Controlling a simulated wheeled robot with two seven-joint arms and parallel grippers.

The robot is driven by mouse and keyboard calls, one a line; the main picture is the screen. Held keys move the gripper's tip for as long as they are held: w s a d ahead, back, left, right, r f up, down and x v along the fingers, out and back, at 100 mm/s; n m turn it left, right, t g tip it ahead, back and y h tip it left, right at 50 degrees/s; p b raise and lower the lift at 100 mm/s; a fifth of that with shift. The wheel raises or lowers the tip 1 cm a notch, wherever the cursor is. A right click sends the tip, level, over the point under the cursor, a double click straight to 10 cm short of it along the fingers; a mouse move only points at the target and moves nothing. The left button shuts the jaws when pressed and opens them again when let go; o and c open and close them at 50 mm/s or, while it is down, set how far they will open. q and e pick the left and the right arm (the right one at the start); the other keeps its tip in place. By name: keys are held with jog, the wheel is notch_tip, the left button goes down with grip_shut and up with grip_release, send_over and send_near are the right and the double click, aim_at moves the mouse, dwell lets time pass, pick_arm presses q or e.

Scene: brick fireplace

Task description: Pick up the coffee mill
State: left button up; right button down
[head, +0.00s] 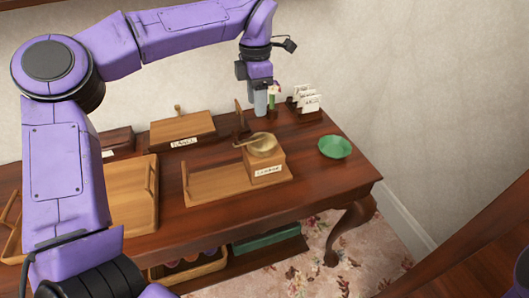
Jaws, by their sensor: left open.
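The coffee mill (265,165) is a wooden box with a brass bowl and a crank arm pointing left, and a white label on its front. It stands upright on the right part of a wooden tray (212,188) on the dark table. My left gripper (266,112) is open, fingers pointing down, behind and above the mill in the head view. It looks apart from the mill, with nothing clearly between its fingers. A small green and white item (273,97) shows at the fingers, partly hidden. My right gripper is not in view.
A green bowl (335,147) stands right of the mill, and a rack of white cards (306,99) behind it. A dark upright wooden piece (241,118) stands close behind the mill. A labelled wooden box (182,130) and another tray (128,190) lie left. The table's front right is clear.

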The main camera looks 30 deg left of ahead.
aim_at(252, 139)
pick_arm(q)
jog(key=f, duration=0.1)
jog(key=s+f, duration=0.1)
jog(key=f, duration=0.1)
jog(key=shift+s+f, duration=0.55)
jog(key=shift+s, duration=0.3)
jog(key=f, duration=0.5)
jog(key=shift+w+a+p, duration=0.25)
jog(key=shift+w+p, duration=0.1)
jog(key=shift+f, duration=0.25)
jog(key=shift+s+r, duration=0.15)
jog(key=shift+s, duration=0.15)
jog(key=shift+w, duration=0.1)
grip_shut()
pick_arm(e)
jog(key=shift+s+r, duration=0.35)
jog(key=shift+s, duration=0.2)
